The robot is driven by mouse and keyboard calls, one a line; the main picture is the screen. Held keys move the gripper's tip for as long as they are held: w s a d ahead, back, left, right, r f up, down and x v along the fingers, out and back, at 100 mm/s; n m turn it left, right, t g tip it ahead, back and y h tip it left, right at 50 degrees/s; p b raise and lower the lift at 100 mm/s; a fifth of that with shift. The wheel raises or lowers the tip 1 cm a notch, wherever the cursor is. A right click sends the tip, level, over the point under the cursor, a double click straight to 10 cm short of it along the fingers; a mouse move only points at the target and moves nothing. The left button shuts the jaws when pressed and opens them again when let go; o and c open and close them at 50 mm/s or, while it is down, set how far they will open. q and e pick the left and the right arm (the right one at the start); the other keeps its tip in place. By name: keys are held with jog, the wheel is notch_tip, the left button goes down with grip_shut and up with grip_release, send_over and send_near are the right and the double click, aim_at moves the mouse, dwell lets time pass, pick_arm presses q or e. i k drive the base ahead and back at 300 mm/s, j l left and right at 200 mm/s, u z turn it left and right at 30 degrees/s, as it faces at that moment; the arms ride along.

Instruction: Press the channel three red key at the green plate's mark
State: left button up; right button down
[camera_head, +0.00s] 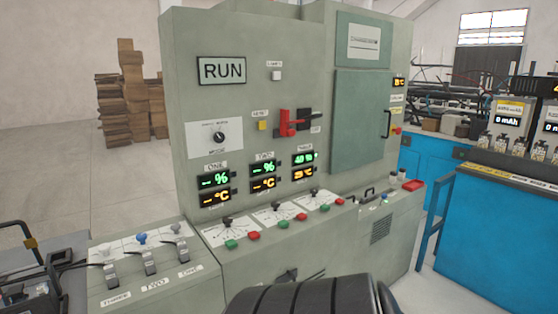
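A grey-green cabinet has three sloped white key panels along its front, each with a black knob and a green and red key. The rightmost, channel three, has a green key (325,208) and a red key (340,200). Above it, the channel three display (303,158) shows a green figure, seemingly 40 %, over an orange one. The displays for ONE (214,180) and TWO (263,168) show dashes. A large grey-green panel (360,120) is on the upper right; I cannot make out any mark on it. Neither of my grippers is in view.
A side console (152,270) with three switches stands at lower left. A dark ribbed shape (310,298) covers the bottom centre. A blue bench (500,235) stands at right. Open floor lies at left.

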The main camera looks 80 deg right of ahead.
aim_at(339, 201)
jog(key=l+z, duration=0.15)
jog(key=z, duration=0.3)
jog(key=l+z, duration=0.2)
jog(key=z, duration=0.25)
jog(key=l+z, duration=0.15)
jog(key=z, duration=0.3)
jog(key=i+l+z, duration=0.4)
jog(key=i+l, duration=0.2)
jog(key=l, duration=0.35)
jog(key=i+l+z, duration=0.4)
jog(key=i+l, duration=0.75)
jog(key=l, duration=0.15)
